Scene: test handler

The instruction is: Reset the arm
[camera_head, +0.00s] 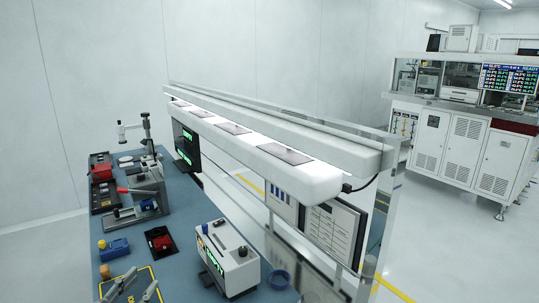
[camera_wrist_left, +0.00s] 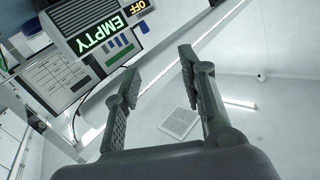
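My left gripper (camera_head: 143,278) is low at the left in the head view, over the near end of the blue bench (camera_head: 186,238). In the left wrist view its two grey fingers (camera_wrist_left: 158,68) stand well apart with nothing between them. That view is tilted and shows the wall and ceiling behind the fingers, and a screen reading EMPTY (camera_wrist_left: 98,33) at the upper left. The gripper looks empty and clear of the bench items. My right gripper is not in view.
A white boxy device (camera_head: 240,262), a blue block (camera_head: 114,249), a red-handled clamp (camera_head: 148,188) and a microscope-like stand (camera_head: 147,132) are on the bench. A long white light bar (camera_head: 270,165) runs above the bench edge. A white test machine (camera_head: 455,140) stands at the far right.

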